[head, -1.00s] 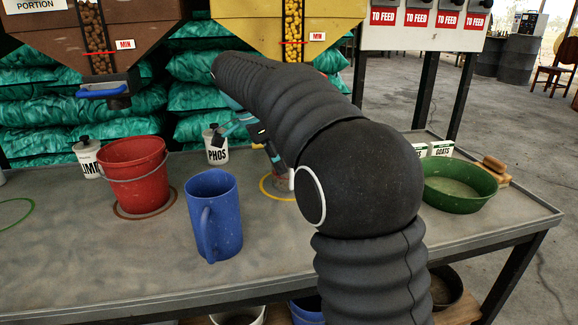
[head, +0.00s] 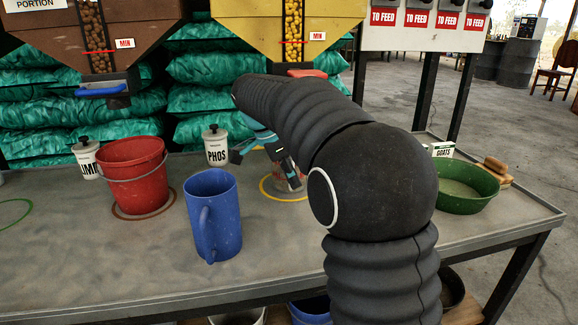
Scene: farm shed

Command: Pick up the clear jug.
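A clear, see-through vessel (head: 291,184), which looks like the clear jug, stands in the yellow ring (head: 266,193) on the bench. Only a small part of it shows; my arm hides the rest. My gripper (head: 263,163) is just above and to the left of the visible part. Its fingers are spread, one toward the white PHOS canister (head: 217,150) and one in front of the clear vessel. I cannot tell whether that finger touches it. I see nothing held between the fingers.
A blue jug (head: 213,215) stands at the front and a red bucket (head: 133,177) at left. A LIME canister (head: 87,160) is behind the bucket. A green bowl (head: 467,188) is at right. A yellow hopper (head: 245,30) hangs above. The bench front right (head: 290,240) is clear.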

